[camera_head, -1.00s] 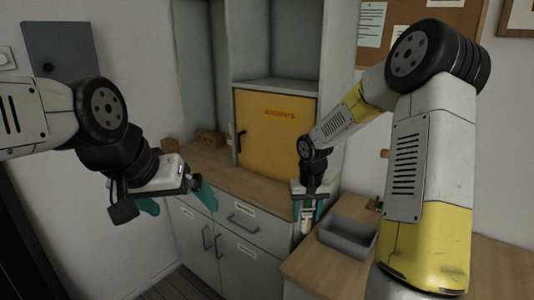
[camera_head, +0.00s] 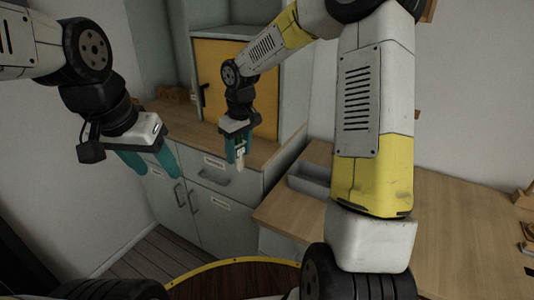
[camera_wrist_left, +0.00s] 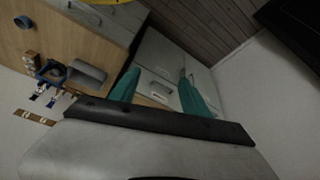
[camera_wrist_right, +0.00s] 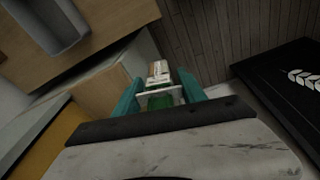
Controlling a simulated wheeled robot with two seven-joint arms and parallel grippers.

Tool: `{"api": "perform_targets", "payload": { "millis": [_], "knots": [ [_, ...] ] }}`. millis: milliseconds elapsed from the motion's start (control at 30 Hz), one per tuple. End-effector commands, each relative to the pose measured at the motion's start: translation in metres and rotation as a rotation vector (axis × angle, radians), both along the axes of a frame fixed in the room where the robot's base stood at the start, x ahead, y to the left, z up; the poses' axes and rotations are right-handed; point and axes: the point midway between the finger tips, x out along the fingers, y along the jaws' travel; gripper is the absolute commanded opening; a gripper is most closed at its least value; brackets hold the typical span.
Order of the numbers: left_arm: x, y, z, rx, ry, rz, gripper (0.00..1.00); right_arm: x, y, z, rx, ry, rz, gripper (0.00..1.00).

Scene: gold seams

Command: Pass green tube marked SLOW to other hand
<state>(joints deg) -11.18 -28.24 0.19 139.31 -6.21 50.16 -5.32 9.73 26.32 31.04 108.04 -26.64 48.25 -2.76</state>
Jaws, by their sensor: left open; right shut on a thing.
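My right gripper (camera_head: 238,150) is shut on the green tube (camera_wrist_right: 160,101), held in the air in front of the drawers. In the right wrist view the tube sits between the teal fingers, its pale end (camera_wrist_right: 158,70) pointing away from the wrist. Its marking is too small to read. In the head view only a small pale part of the tube (camera_head: 240,160) shows below the fingers. My left gripper (camera_head: 150,163) is open and empty, to the left of the right gripper and apart from it. Its spread fingers also show in the left wrist view (camera_wrist_left: 160,90).
A grey tray (camera_head: 308,179) stands on the wooden counter (camera_head: 440,240) to the right. Grey drawers (camera_head: 215,205) and a yellow cabinet door (camera_head: 210,60) are behind the grippers. A blue rack (camera_wrist_left: 50,72) shows near the tray in the left wrist view. Air between the grippers is free.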

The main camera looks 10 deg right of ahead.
Motion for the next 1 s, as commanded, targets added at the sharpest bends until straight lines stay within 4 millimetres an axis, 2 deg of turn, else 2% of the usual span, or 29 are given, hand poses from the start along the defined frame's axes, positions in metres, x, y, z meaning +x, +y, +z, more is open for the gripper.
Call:
{"api": "perform_targets", "payload": {
  "millis": [767, 933, 967, 1000],
  "knots": [
    [0.058, -0.071, -0.131, 0.749, 0.594, -1.070, 0.55, 0.000, 0.000, 0.000, 0.000, 0.000, -0.002, 0.08],
    [0.070, -0.093, -0.162, 0.925, 0.712, -1.293, 0.55, 0.000, 0.000, 0.000, 0.000, 0.000, -0.002, 0.08],
    [0.077, -0.101, -0.163, 0.969, 0.719, -1.325, 0.55, 0.000, 0.000, 0.000, 0.000, 0.000, -0.002, 0.08],
    [0.090, -0.118, -0.162, 1.040, 0.714, -1.359, 0.55, 0.000, 0.000, 0.000, 0.000, 0.000, -0.002, 0.08]
  ]
}}
